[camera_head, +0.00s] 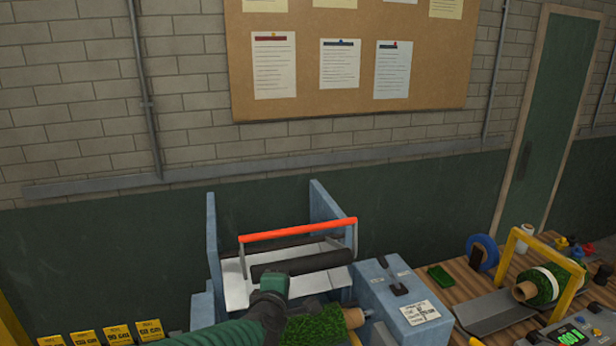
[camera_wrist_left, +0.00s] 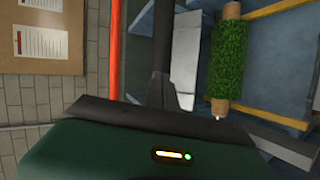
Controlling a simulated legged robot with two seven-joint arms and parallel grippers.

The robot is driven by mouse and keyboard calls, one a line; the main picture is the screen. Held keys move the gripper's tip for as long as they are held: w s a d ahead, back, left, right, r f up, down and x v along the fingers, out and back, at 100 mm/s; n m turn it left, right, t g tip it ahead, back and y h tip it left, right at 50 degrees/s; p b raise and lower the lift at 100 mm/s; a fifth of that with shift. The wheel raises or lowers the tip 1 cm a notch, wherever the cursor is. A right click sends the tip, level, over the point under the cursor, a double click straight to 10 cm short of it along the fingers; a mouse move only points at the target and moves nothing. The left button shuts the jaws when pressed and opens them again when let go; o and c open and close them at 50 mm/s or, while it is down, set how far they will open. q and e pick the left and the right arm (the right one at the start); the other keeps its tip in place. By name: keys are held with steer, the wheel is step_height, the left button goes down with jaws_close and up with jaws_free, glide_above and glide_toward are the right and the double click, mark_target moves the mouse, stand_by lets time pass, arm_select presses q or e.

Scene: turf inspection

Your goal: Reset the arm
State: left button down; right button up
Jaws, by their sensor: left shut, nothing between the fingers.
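My left arm comes in from the bottom of the head view. Its dark green gripper (camera_head: 274,285) is shut and empty, just in front of a black roller (camera_head: 315,262) on the blue machine (camera_head: 213,240). I cannot tell whether it touches the roller. In the left wrist view the gripper (camera_wrist_left: 158,92) fills the lower part, and its fingertips are hard to tell from the dark parts behind. A red-orange bar (camera_head: 300,229) crosses above the roller; it also shows in the left wrist view (camera_wrist_left: 115,50). My right gripper is in neither view.
A green turf roll (camera_head: 315,326) lies just right of my left arm; it also shows in the left wrist view (camera_wrist_left: 229,55). A blue-grey box (camera_head: 400,295) stands right of it. The wooden bench (camera_head: 455,272) holds a tape ring (camera_head: 482,253) and another turf roll (camera_head: 540,287). Yellow cards (camera_head: 117,335) stand lower left.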

arm_select(q)
steer(key=s+a+f+m+g+b, duration=0.3)
steer(key=s+a+f+m+g, duration=0.2)
steer(key=s+f, duration=0.9)
steer(key=s+a+f+m+g+y+b, duration=0.1)
steer(key=s+a+f+m+g+b, duration=0.1)
steer(key=s+a+f+m+g, duration=0.3)
steer(key=s+a+f+m, duration=0.3)
steer(key=s+f+m, duration=0.4)
steer(key=s, duration=0.3)
steer(key=shift+s+a+f+b, duration=0.2)
steer(key=shift+a+f+b, duration=0.2)
steer(key=shift+f, duration=0.5)
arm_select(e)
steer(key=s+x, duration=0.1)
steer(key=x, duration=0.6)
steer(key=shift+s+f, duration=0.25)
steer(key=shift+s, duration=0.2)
arm_select(q)
steer(key=shift+w+a, duration=0.1)
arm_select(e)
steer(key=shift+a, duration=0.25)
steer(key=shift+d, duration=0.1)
